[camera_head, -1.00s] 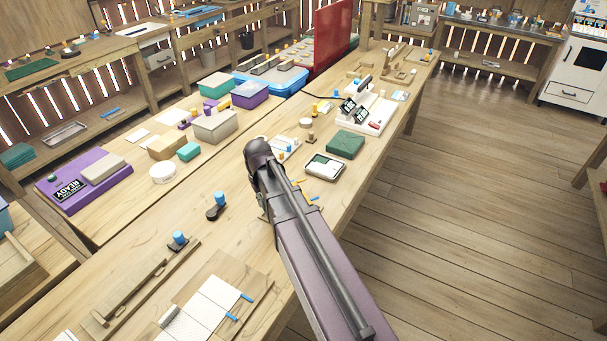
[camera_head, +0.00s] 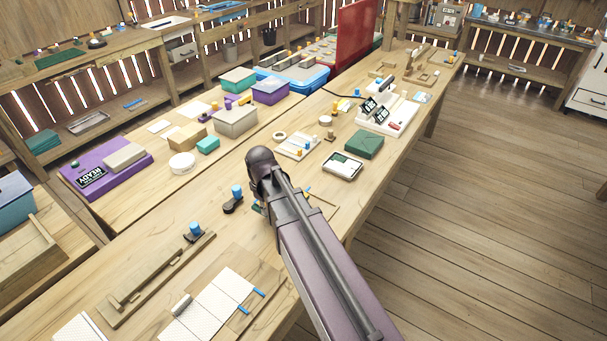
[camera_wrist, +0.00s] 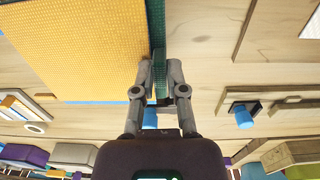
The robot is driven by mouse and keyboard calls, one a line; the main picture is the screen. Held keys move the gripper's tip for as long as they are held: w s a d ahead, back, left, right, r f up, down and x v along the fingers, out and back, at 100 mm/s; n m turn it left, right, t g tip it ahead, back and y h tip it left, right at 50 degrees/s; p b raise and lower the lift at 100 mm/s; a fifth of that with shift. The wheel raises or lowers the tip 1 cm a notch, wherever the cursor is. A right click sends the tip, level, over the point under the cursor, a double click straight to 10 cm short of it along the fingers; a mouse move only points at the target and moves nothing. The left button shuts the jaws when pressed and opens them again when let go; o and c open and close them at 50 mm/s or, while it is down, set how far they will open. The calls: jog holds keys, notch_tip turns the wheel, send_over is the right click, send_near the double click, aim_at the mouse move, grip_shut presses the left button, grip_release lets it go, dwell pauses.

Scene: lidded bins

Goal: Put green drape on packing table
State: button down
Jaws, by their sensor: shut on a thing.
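My gripper (camera_wrist: 159,75) is shut on a thin green textured piece (camera_wrist: 156,22), which looks like the edge of the green drape. In the head view my arm hides most of it; only a bit of green (camera_head: 257,207) shows beside the wrist. My gripper is above a long wooden table (camera_head: 130,268); which table is the packing table I cannot tell. A green folded square (camera_head: 364,145) lies farther along this table.
In the wrist view a large orange textured sheet (camera_wrist: 75,45) with a blue edge is left of the fingers. A blue-knobbed tool (camera_head: 234,200), white cards (camera_head: 215,300) and a framed box (camera_head: 342,166) lie nearby. A purple READY board (camera_head: 105,177) is at left. Bare wood shows between them.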

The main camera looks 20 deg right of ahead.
jog(key=w, duration=0.4)
jog(key=w+f+b, duration=0.1)
jog(key=w, duration=0.4)
jog(key=w+a, duration=0.1)
jog(key=w, duration=0.4)
jog(key=shift+w+f, duration=0.2)
jog(key=shift+w, duration=0.05)
jog(key=shift+w, duration=0.1)
jog(key=shift+w+a, duration=0.1)
jog(key=shift+w, duration=0.2)
jog(key=shift+w+f+b, duration=0.3)
jog(key=shift+f+b, duration=0.65)
jog(key=shift+b, duration=0.15)
jog(key=shift+f+b, duration=0.9)
jog(key=c, duration=0.7)
grip_release()
jog(key=shift+r, duration=0.1)
